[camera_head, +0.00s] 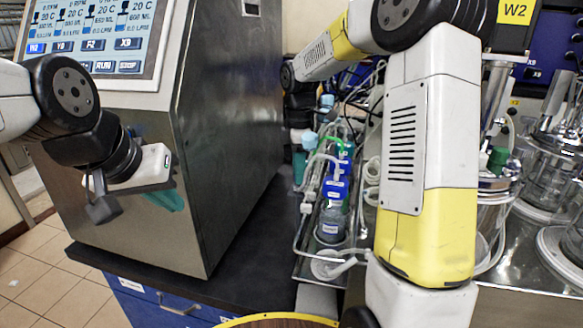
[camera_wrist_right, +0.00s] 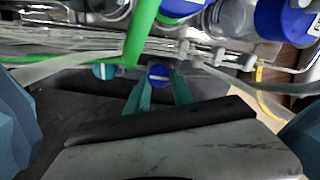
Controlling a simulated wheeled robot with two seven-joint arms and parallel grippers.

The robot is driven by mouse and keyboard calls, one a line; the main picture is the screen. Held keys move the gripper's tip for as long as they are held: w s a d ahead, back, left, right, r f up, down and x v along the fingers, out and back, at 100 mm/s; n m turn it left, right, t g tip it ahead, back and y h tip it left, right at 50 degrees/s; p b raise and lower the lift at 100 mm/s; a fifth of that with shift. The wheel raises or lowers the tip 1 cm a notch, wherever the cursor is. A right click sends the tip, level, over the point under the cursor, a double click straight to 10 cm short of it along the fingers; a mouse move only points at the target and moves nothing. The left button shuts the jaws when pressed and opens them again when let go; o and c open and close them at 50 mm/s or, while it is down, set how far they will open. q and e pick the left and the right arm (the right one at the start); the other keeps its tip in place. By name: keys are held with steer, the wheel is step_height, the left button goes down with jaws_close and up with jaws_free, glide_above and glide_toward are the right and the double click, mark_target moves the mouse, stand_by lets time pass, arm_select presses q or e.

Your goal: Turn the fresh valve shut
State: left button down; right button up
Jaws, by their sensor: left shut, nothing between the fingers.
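In the right wrist view, a small round blue knob (camera_wrist_right: 158,74) and a teal knob (camera_wrist_right: 105,72) sit side by side below the tubing. They look like valve handles; no readable label shows which is the fresh one. The slim teal fingers of my right gripper (camera_wrist_right: 162,82) stand apart, with their tips on either side of the blue knob. Whether they touch it cannot be told. In the head view, my right gripper (camera_head: 299,170) is partly hidden beside the bottle tray. My left gripper (camera_head: 168,198) is shut and empty in front of the steel cabinet.
The steel cabinet (camera_head: 225,130) with a screen (camera_head: 95,38) fills the left. Bottles with blue caps (camera_head: 335,188) stand in a tray amid tubing. A green tube (camera_wrist_right: 142,35) runs close to the knobs. Glass vessels (camera_head: 552,180) stand at right. My right arm blocks the middle right.

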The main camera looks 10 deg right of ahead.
jaws_close()
steer(key=m, duration=0.4)
steer(key=shift+w+m, duration=0.15)
steer(key=shift+m, duration=0.15)
steer(key=m, duration=0.4)
steer(key=shift+w+d+m, duration=0.1)
steer(key=shift+m, duration=0.2)
steer(key=m, duration=0.4)
steer(key=shift+d+m, duration=0.1)
steer(key=shift+m, duration=0.2)
steer(key=shift+w+d+m, duration=0.1)
steer(key=shift+m, duration=2)
